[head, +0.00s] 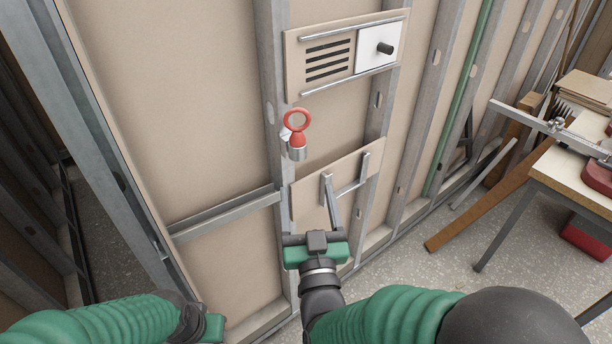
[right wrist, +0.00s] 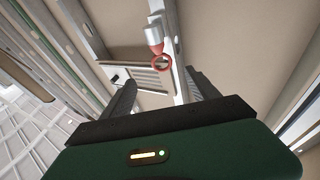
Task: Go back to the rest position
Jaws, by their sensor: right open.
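My right gripper (head: 316,240) is at the lower middle of the head view, pointing toward the framed wall. It is empty. In the right wrist view its two dark fingers (right wrist: 162,94) stand wide apart, with nothing between them. My left arm comes in at the bottom left corner. Only a green piece of its left gripper (head: 212,328) shows at the bottom edge, and its fingers are hidden. A red ring with a grey metal body (head: 297,132) sits on a stud of the wall, above and apart from my right gripper. The red ring also shows in the wrist view (right wrist: 162,62).
A panel with slots and a black knob (head: 345,55) is mounted on the upper wall. A lower panel (head: 308,192) carries a metal bracket beyond my right gripper. A workbench (head: 575,178) stands at the right, with wooden planks (head: 480,210) near it. Speckled floor lies between.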

